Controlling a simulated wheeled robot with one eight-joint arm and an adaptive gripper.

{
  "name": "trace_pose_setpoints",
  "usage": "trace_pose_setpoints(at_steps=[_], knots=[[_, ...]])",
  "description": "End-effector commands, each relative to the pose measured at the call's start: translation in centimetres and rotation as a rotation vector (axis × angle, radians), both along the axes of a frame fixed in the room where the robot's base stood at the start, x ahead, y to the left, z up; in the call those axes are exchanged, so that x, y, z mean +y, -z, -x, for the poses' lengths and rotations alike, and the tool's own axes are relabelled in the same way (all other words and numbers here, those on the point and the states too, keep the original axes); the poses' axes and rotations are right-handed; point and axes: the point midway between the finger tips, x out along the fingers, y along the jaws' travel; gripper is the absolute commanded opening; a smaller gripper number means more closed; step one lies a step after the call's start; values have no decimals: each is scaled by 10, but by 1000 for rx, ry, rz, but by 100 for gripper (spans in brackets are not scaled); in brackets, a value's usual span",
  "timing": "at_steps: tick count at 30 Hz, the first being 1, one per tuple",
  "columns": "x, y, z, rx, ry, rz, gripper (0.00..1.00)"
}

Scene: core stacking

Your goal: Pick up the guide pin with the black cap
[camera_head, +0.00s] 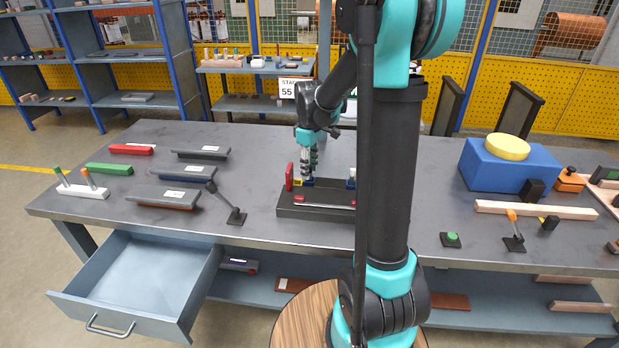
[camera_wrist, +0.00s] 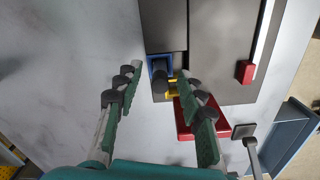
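A black-capped pin (camera_wrist: 160,78) stands in a blue square socket (camera_wrist: 153,66) at the edge of a dark fixture (camera_wrist: 216,38). In the wrist view I see it from above, so its shaft is hidden. My gripper (camera_wrist: 160,76) is open, pointing down, with one finger on each side of the cap. The left finger is clearly apart from it; the right finger is close, and I cannot tell if it touches. In the head view my gripper (camera_head: 309,172) is over the left back of the fixture (camera_head: 312,211), hiding the pin.
A red upright block (camera_head: 289,177) and a yellow piece (camera_wrist: 172,90) are beside the socket. A red-ended rod (camera_head: 323,204) lies on the fixture. A white holder (camera_head: 82,191) with green- and orange-capped pins stands far left. An open drawer (camera_head: 145,280) juts out below the table.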

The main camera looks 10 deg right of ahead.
Motion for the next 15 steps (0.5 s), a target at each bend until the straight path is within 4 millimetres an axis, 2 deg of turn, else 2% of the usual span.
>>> trace_pose_setpoints(at_steps=[5, 12, 14, 15], knots=[[0, 0, 0, 0, 0, 0, 38], [0, 0, 0, 0, 0, 0, 8], [0, 0, 0, 0, 0, 0, 0], [0, 0, 0, 0, 0, 0, 0]])
